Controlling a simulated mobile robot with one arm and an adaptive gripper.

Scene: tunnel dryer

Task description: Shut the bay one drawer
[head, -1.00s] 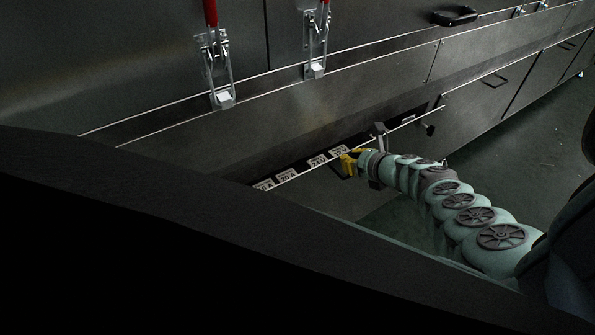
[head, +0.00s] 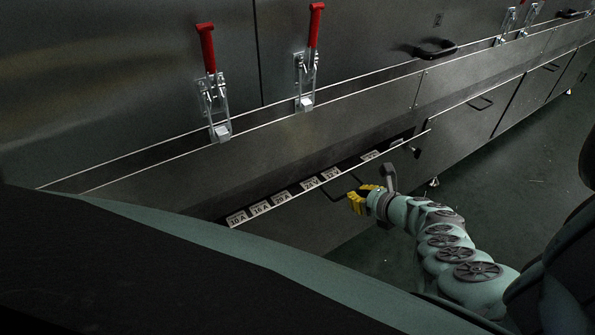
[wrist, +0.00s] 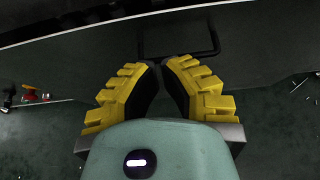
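The bay one drawer (head: 320,222) is a dark metal drawer low on the dryer. It stands partly open, with a pale top edge and a row of labels showing behind its front. Its dark bar handle (head: 340,196) is on the front; in the wrist view a U-shaped handle (wrist: 180,56) lies just beyond my fingertips. My gripper (head: 356,202) has yellow fingers and is in front of the drawer front, near the handle's right end. In the wrist view the fingertips (wrist: 160,66) nearly meet, with nothing seen between them. Contact with the handle cannot be told.
Two red-handled clamps (head: 207,50) are on the panel above. A dark door handle (head: 434,48) sticks out farther right. A closed front with a handle (head: 481,103) lies right of the open drawer. Dark green floor (head: 500,190) is open in front of the dryer.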

